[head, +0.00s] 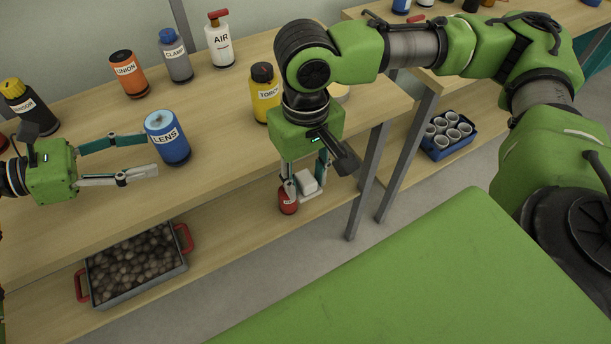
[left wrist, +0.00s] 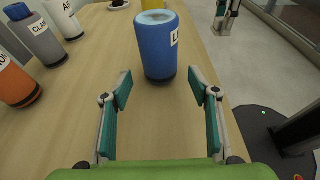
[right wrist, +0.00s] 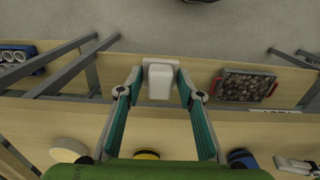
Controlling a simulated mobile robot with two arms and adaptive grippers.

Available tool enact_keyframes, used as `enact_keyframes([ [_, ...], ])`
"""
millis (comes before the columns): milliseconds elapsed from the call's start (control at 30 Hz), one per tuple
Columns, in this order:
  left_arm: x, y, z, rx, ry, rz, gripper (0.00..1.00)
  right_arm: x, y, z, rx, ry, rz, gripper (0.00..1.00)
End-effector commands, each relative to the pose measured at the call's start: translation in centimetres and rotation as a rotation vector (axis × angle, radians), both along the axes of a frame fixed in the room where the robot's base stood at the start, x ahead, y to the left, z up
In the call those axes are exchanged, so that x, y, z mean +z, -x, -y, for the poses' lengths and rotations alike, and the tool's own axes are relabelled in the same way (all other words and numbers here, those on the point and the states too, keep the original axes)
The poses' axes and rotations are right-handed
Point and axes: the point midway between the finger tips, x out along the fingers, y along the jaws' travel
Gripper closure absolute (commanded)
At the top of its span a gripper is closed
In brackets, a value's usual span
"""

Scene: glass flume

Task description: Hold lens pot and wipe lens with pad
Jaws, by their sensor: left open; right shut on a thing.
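The blue lens pot (head: 167,140), labelled LENS, stands upright on the bench top with a pale round top. My left gripper (head: 151,155) is open and empty, its fingers pointing at the pot. In the left wrist view the pot (left wrist: 157,48) stands just beyond and between the fingertips (left wrist: 161,88). My right gripper (head: 305,180) is shut on the white pad (head: 308,182), out past the bench's front edge, right of the pot. In the right wrist view the pad (right wrist: 160,80) sits between the fingertips.
A yellow TORCH bottle (head: 265,95) stands behind the right gripper. Orange UNION (head: 127,75), grey CLAMP (head: 175,57) and white AIR (head: 219,42) bottles line the back. A crate (head: 140,265) and a small red pot (head: 288,203) show lower down. The bench's front left is clear.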

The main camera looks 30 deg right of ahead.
Motion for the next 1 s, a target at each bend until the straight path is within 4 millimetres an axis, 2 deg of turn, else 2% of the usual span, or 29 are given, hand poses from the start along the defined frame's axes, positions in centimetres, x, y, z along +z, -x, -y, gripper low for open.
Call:
enact_keyframes([
  [100, -0.3, 0.1, 1.8, -0.002, 0.002, -0.002, 0.45, 0.8, 0.0, 0.0, 0.0, 0.0, 0.0, 0.83],
  [200, -1.4, 0.0, 3.1, -0.002, 0.0, 0.002, 0.45, -0.8, 0.0, 0.0, 0.0, 0.0, 0.0, 0.83],
  [400, -1.7, 0.0, 4.8, 0.001, 0.001, 0.001, 0.45, -1.6, 0.0, 0.0, 0.0, 0.0, 0.0, 0.83],
  [833, -1.6, 0.0, 5.4, 0.001, 0.001, -0.001, 0.45, -1.7, 0.0, 0.0, 0.0, 0.0, 0.0, 0.83],
  [933, -1.6, 0.0, 5.4, 0.001, 0.001, -0.001, 0.71, -1.7, 0.0, 0.0, 0.0, 0.0, 0.0, 0.83],
  [1000, -1.7, 0.0, 5.4, 0.001, 0.001, -0.001, 0.73, -1.7, 0.0, 0.0, 0.0, 0.0, 0.0, 0.83],
])
